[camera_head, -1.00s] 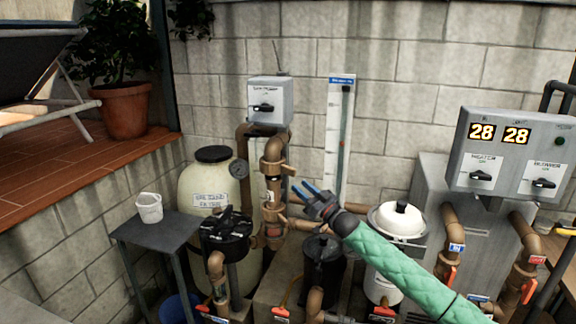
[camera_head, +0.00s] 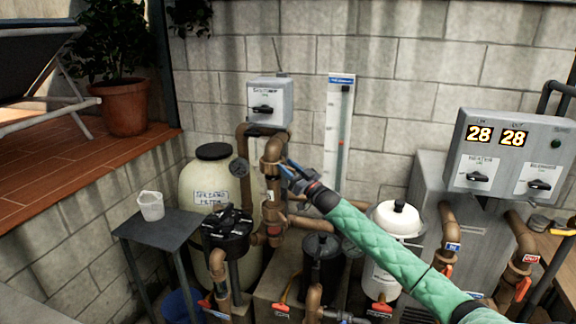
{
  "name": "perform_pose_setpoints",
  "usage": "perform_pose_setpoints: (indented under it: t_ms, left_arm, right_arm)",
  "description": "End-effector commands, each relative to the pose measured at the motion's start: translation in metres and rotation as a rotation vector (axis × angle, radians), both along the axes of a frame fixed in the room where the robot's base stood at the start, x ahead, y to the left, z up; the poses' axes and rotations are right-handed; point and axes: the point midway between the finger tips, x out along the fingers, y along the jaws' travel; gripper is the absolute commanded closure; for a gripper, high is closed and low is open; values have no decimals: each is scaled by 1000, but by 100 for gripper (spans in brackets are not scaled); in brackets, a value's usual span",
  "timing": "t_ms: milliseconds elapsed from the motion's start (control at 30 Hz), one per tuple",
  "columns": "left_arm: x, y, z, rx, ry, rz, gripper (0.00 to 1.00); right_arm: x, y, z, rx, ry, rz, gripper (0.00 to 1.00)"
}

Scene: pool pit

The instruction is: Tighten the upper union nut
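Brown pipework (camera_head: 273,152) rises in the middle of the view, in front of the tan filter tank. A reddish fitting (camera_head: 274,230) lies lower on the same pipe. Contact with the pipe cannot be told. My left gripper is not in view.
A pump switch box (camera_head: 270,100) hangs above the pipes. A small table (camera_head: 170,231) holds a white cup (camera_head: 150,205). A white canister (camera_head: 396,222) and the heater panel (camera_head: 505,155) are at right.

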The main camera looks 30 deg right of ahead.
Motion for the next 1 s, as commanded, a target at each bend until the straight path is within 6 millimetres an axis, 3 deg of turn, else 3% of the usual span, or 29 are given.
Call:
perform_pose_setpoints:
  t_ms: [367,500,567,1000]
  left_arm:
    - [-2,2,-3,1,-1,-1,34]
    - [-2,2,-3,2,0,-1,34]
    - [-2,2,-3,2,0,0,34]
    - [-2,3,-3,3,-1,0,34]
  right_arm:
    - [3,1,1,0,0,0,65]
    - [3,1,1,0,0,0,92]
    - [3,1,1,0,0,0,100]
    - [4,1,1,1,-1,-4,100]
